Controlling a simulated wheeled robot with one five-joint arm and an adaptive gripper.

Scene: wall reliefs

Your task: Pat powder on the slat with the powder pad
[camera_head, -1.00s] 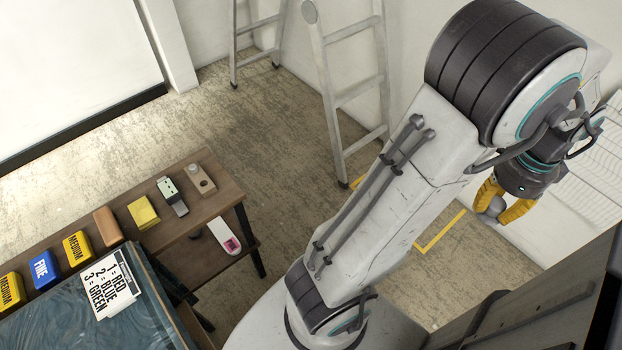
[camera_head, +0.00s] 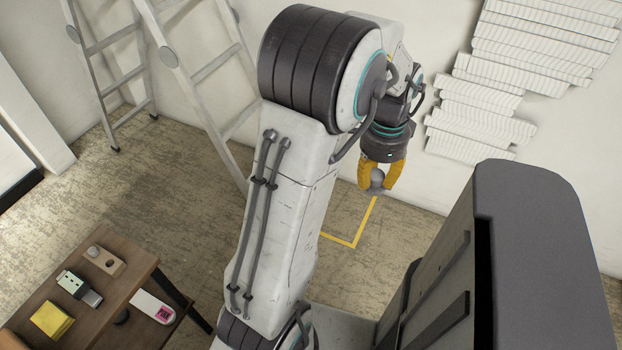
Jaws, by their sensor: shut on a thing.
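My gripper (camera_head: 380,188) has yellow fingers and hangs beyond my arm's far end, pointing down. It is shut on a small grey rounded thing, which looks like the powder pad (camera_head: 377,179); only part of it shows between the fingers. The white ribbed slats (camera_head: 485,95) of the relief are on the wall to the right of my gripper, in stepped rows. My gripper and the pad are apart from them in the picture. I cannot tell which slat the task names.
A wooden table (camera_head: 137,262) at lower left carries a yellow block (camera_head: 52,319), a green-and-grey tool (camera_head: 80,287) and a wooden block with a knob (camera_head: 105,261). A white item with a pink label (camera_head: 152,307) lies on its lower shelf. Ladders (camera_head: 205,75) stand behind. Yellow tape (camera_head: 358,232) marks the floor.

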